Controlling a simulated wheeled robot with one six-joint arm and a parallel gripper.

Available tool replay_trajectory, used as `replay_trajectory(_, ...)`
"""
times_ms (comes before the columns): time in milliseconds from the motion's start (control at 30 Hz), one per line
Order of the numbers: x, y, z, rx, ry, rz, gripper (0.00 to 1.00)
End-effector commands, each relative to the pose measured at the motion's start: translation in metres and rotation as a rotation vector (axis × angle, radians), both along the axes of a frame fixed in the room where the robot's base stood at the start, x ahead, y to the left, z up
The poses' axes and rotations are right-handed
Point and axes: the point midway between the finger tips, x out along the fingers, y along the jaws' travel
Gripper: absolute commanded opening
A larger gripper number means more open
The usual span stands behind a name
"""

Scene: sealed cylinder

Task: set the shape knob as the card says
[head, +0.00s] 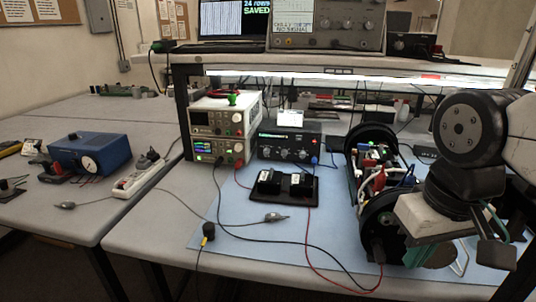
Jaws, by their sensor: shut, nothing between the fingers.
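A dark box with a row of knobs (289,146) stands at the back of the blue mat, under the shelf. The knob labels are too small to read, so I cannot tell which is the shape knob or how it is set. A small white card (291,117) stands on top of this box; its writing is unreadable. My gripper (494,250) is at the right, well apart from the knobs and the card. It is shut and empty, and partly hidden by my wrist.
An open dark cylinder with wiring (378,180) lies near my arm. Stacked instruments (223,130) stand left of the knob box, and a black tray (284,187) sits in front. Loose cables cross the mat (240,238). The shelf (400,73) overhangs the back.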

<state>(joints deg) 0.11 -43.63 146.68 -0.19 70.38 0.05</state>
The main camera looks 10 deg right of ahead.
Motion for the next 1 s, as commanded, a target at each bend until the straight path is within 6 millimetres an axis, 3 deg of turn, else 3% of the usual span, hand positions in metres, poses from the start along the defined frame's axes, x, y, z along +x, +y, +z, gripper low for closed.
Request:
replay_trajectory(367,0.0,0.0,0.0,0.0,0.0,0.0,0.0)
replay_trajectory(533,0.009,0.001,0.005,0.003,-0.005,-0.005,0.42)
replay_trajectory(567,0.014,0.001,0.008,0.004,-0.008,-0.008,0.44)
replay_trajectory(667,0.045,0.004,0.022,0.012,-0.024,-0.025,0.44)
replay_trajectory(767,0.091,0.009,0.039,0.025,-0.05,-0.052,0.44)
replay_trajectory(1000,0.216,0.026,0.064,0.064,-0.119,-0.125,0.44)
